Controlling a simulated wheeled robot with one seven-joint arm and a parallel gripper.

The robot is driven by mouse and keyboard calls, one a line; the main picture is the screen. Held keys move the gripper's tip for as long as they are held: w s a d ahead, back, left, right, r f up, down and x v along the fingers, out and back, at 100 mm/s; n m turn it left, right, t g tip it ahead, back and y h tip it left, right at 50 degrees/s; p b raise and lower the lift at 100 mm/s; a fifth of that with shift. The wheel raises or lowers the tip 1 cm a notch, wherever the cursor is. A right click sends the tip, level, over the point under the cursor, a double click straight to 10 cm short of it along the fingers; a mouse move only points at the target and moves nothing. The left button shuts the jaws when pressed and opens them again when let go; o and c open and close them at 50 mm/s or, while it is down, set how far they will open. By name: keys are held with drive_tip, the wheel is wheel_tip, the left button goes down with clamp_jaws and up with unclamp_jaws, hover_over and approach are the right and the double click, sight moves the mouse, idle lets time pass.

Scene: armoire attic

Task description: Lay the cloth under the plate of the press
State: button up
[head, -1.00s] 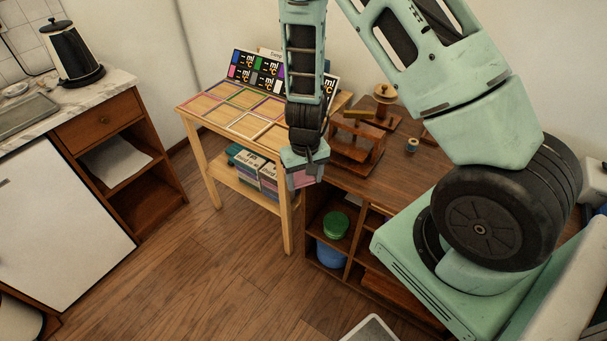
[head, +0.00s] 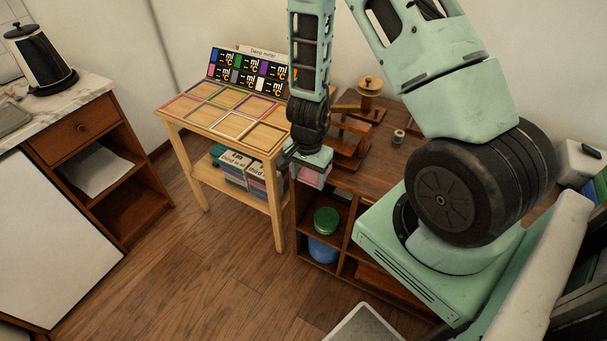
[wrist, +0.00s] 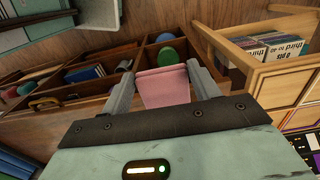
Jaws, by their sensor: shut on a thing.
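My gripper (head: 303,170) is shut on a pink folded cloth (head: 313,177). In the wrist view the cloth (wrist: 165,87) hangs between the two fingers. In the head view my gripper is beside the near left corner of the brown cabinet's top, with the cloth off the surface. A wooden stand with stacked levels (head: 350,148) sits on the cabinet top just right of my gripper. Behind it is a wooden piece with a round knob on top (head: 370,86). I cannot tell for sure which is the press, and its plate is not clear. My arm hides part of this area.
The brown cabinet (head: 385,172) has open compartments with a green lidded tub (head: 326,221) and a blue one (head: 322,250). A small spool (head: 398,137) stands on its top. A light wooden table (head: 190,118) with coloured frames adjoins at left.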

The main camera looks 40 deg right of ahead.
sight(313, 176)
drive_tip(key=shift+f, duration=0.1)
drive_tip(key=shift+w+d+f+b, duration=0.25)
drive_tip(key=shift+d+f+b, duration=0.25)
drive_tip(key=shift+d+f, duration=0.25)
drive_tip(key=shift+w+d+f+b, duration=0.2)
drive_tip(key=shift+d+f+b, duration=0.25)
drive_tip(key=shift+d+f, duration=0.25)
drive_tip(key=shift+w+d+r+p, duration=0.1)
drive_tip(key=shift+w+d+p, duration=0.2)
drive_tip(key=shift+d, duration=0.3)
drive_tip(key=shift+w+d+p, duration=0.25)
drive_tip(key=shift+w+d, duration=0.15)
drive_tip(key=shift+d, duration=0.8)
drive_tip(key=shift+w+d+p, duration=0.3)
drive_tip(key=shift+w+d, duration=0.1)
drive_tip(key=shift+d, duration=0.85)
drive_tip(key=shift+w+d+p, duration=0.25)
drive_tip(key=shift+w+d, duration=0.15)
drive_tip(key=shift+d, duration=0.8)
drive_tip(key=shift+f, duration=0.35)
drive_tip(key=o, duration=1.1)
drive_tip(key=shift+o, duration=0.2)
drive_tip(key=shift+r, duration=0.15)
